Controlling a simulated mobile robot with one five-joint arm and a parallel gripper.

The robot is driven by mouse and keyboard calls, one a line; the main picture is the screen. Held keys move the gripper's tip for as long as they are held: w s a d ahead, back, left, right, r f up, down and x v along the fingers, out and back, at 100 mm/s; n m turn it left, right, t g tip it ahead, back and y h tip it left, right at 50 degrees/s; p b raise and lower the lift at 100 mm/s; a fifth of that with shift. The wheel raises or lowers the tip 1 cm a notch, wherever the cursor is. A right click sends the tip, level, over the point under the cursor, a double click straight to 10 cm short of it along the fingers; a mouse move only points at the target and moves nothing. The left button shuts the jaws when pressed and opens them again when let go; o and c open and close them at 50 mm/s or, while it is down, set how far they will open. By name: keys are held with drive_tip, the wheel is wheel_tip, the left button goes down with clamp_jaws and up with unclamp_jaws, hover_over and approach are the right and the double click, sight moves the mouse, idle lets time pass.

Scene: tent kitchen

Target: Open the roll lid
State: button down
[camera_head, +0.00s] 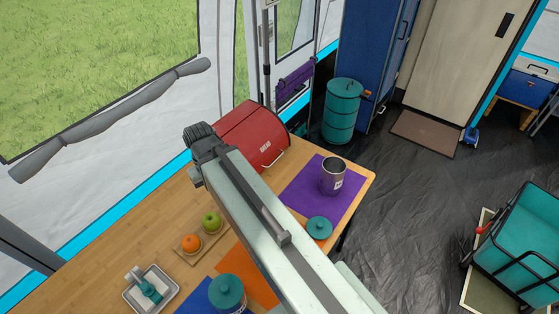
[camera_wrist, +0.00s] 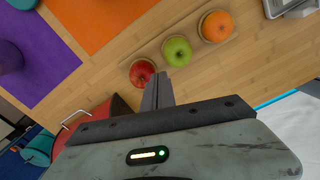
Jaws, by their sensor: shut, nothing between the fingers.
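A red bread box (camera_head: 252,132) with a roll lid stands on the far part of the wooden table. Its curved front looks closed, with a light bar handle low on the right side. In the wrist view the red box (camera_wrist: 97,112) shows at lower left, partly hidden by my gripper's body, with its handle (camera_wrist: 75,118) jutting left. My gripper (camera_wrist: 157,88) has its fingers together and empty, above the table beside a red apple. In the head view my arm crosses in front of the box's near left side; the fingertips are hidden there.
A green apple (camera_head: 211,222) and an orange (camera_head: 190,243) sit on a wooden board; the red apple (camera_wrist: 142,73) shows in the wrist view. A metal mug (camera_head: 332,176) stands on a purple mat (camera_head: 300,185), a teal lid (camera_head: 319,228) nearby. A tray (camera_head: 132,295) is at lower left.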

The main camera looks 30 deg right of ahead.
drive_tip(key=d+m, duration=0.1)
drive_tip(key=w+d+f+m+b, duration=0.1)
drive_tip(key=m, duration=0.1)
drive_tip(key=w+d+m, duration=0.1)
drive_tip(key=m, duration=0.1)
drive_tip(key=shift+d+f+t+y+b, duration=0.3)
drive_tip(key=shift+d+f+y+b, duration=0.1)
drive_tip(key=d+f+m+t+y+b, duration=0.15)
drive_tip(key=d+m+t+b, duration=0.4)
drive_tip(key=d+m, duration=2.25)
drive_tip(key=shift+n, duration=0.5)
drive_tip(key=b+x, duration=0.4)
drive_tip(key=x, duration=0.1)
drive_tip(key=b+x, duration=0.4)
drive_tip(key=x, duration=0.1)
drive_tip(key=shift+d+f, duration=0.1)
drive_tip(key=shift+d, duration=0.15)
drive_tip(key=shift+f, duration=0.1)
drive_tip(key=shift+r, duration=0.2)
